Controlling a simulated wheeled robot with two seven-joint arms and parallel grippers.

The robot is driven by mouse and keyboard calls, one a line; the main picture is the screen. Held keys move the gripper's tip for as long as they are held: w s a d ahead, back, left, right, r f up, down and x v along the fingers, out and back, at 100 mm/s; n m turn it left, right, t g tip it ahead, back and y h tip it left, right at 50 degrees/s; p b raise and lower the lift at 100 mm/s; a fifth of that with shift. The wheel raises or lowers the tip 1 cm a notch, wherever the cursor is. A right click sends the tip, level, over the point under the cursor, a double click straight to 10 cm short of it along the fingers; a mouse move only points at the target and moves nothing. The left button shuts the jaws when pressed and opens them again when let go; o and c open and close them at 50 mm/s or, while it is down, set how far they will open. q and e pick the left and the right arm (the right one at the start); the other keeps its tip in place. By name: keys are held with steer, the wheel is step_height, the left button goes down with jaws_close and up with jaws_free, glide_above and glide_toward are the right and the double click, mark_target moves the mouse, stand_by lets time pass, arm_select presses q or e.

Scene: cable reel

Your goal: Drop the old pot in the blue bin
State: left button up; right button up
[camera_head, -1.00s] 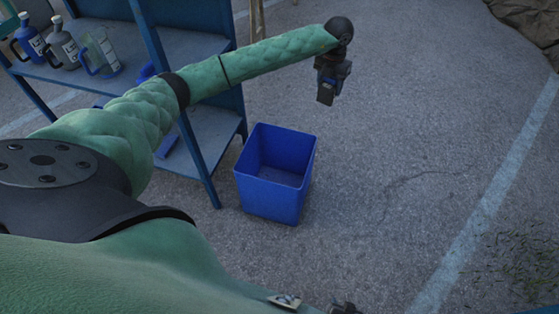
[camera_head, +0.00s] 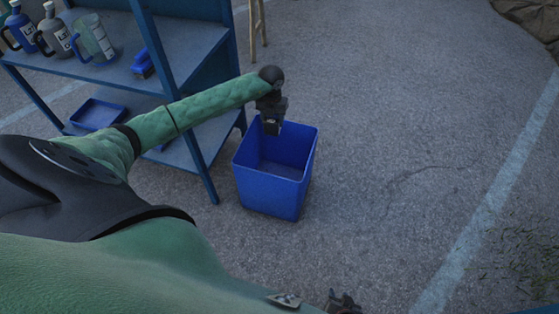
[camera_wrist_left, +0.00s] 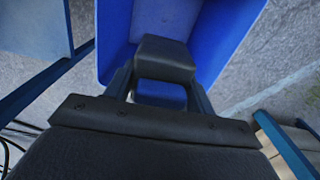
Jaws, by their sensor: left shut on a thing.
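The blue bin (camera_head: 272,192) stands open-topped on the ground, right of the shelf. My left gripper (camera_head: 271,127) is over the bin's far rim, pointing down. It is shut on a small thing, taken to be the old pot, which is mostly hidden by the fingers. In the left wrist view, the bin's blue wall (camera_wrist_left: 225,40) surrounds my left gripper (camera_wrist_left: 160,92), and the held thing cannot be made out clearly. My right gripper (camera_head: 343,303) shows only as a small dark piece at the bottom edge, and its jaws cannot be read.
A blue shelf (camera_head: 200,35) stands left of the bin, with several jugs (camera_head: 92,38), a blue brush-like thing (camera_head: 143,64) and a blue tray (camera_head: 97,114). A wooden leg (camera_head: 257,28) stands behind. The paved ground right of the bin is clear.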

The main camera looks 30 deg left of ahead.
arm_select(q)
steer(key=shift+f+b, duration=1.7)
steer(key=shift+f, duration=1.25)
steer(key=o, duration=1.2)
steer(key=shift+r, duration=3.9)
